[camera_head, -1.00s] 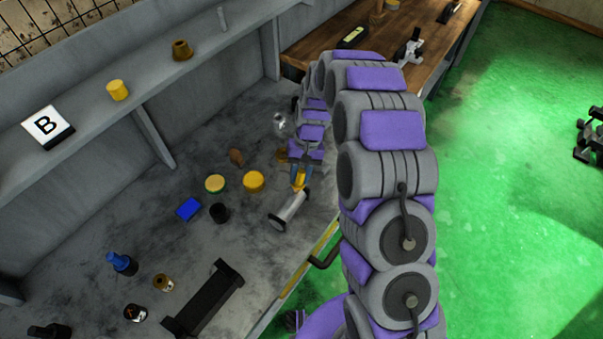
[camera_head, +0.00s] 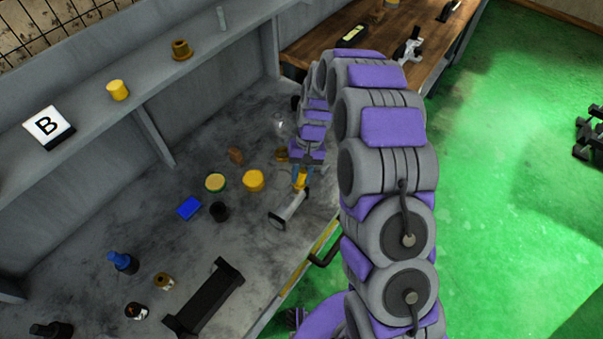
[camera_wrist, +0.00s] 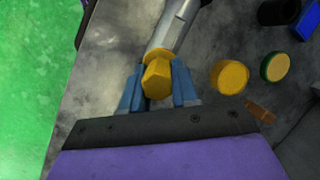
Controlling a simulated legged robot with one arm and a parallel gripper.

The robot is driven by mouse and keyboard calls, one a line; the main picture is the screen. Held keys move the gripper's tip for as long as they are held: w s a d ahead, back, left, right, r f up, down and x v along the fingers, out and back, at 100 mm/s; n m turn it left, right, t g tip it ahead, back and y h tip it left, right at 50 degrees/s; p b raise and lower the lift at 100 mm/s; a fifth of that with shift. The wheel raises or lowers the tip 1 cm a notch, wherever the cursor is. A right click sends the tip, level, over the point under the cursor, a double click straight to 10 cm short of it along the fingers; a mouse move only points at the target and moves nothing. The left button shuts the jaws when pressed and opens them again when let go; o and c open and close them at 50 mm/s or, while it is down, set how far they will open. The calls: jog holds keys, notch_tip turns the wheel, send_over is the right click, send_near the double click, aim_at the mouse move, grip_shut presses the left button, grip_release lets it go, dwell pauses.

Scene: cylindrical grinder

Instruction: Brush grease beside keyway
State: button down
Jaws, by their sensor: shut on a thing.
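My gripper (camera_wrist: 157,86) has its two blue fingers closed on a yellow piece (camera_wrist: 156,78) with a six-sided end. It may be the brush handle; no bristles show. The yellow piece is also visible in the head view (camera_head: 301,179). A grey metal shaft (camera_head: 289,208) with dark ends lies on the bench beside it. In the wrist view the shaft (camera_wrist: 178,28) runs up from behind the yellow piece; I cannot tell if they touch. No keyway or grease can be made out. A tin with a green rim (camera_head: 215,182) and yellow top stands left of my gripper.
A yellow round lid or tin (camera_head: 253,181), black cup (camera_head: 219,212), blue block (camera_head: 188,208) and brown block (camera_head: 236,155) lie left of the shaft. A black stand (camera_head: 205,298) is at the front. A shelf (camera_head: 85,110) runs behind. The left bench middle is fairly clear.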

jog(key=shift+w+a+r, duration=0.1)
jog(key=shift+w+a, duration=0.2)
jog(key=shift+a, duration=0.15)
jog(key=shift+s+d, duration=0.1)
jog(key=shift+s+d, duration=0.3)
jog(key=shift+d, duration=0.15)
jog(key=shift+w+a+p, duration=0.15)
jog(key=shift+a+p, duration=0.05)
jog(key=shift+p, duration=0.15)
jog(key=shift+w+a, duration=0.2)
jog(key=shift+a, duration=0.1)
jog(key=shift+s+d+f, duration=0.15)
jog(key=shift+f, duration=0.05)
